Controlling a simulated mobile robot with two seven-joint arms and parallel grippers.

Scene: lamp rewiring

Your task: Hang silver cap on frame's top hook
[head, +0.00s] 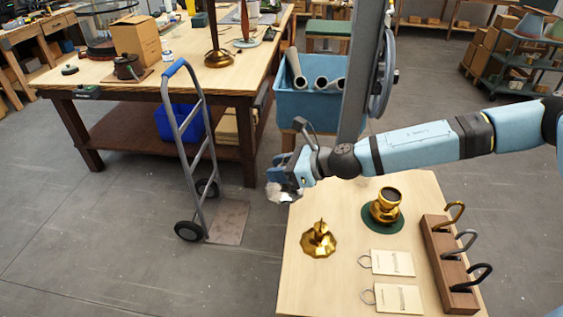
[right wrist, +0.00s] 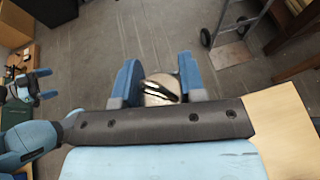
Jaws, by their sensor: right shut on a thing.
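My right gripper (head: 281,190) is shut on the silver cap (head: 276,197), holding it in the air beyond the small table's far left corner. The cap also shows in the right wrist view (right wrist: 160,92), a pale, shiny round piece between the two blue fingers, partly hidden by them. A wooden block (head: 440,262) at the table's right side carries a gold hook (head: 455,213), a grey hook (head: 466,241) and a black hook (head: 479,276), the gold one farthest back. My left gripper (right wrist: 28,88) seems to show at the left of the right wrist view, its jaws unclear.
The small table (head: 300,278) bears a gold cone-shaped piece (head: 318,240), a gold cup-shaped piece (head: 386,206) on a green disc and two cards (head: 398,298). A hand truck (head: 200,150) stands left. A blue bin (head: 308,98) and workbench (head: 110,78) are behind.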

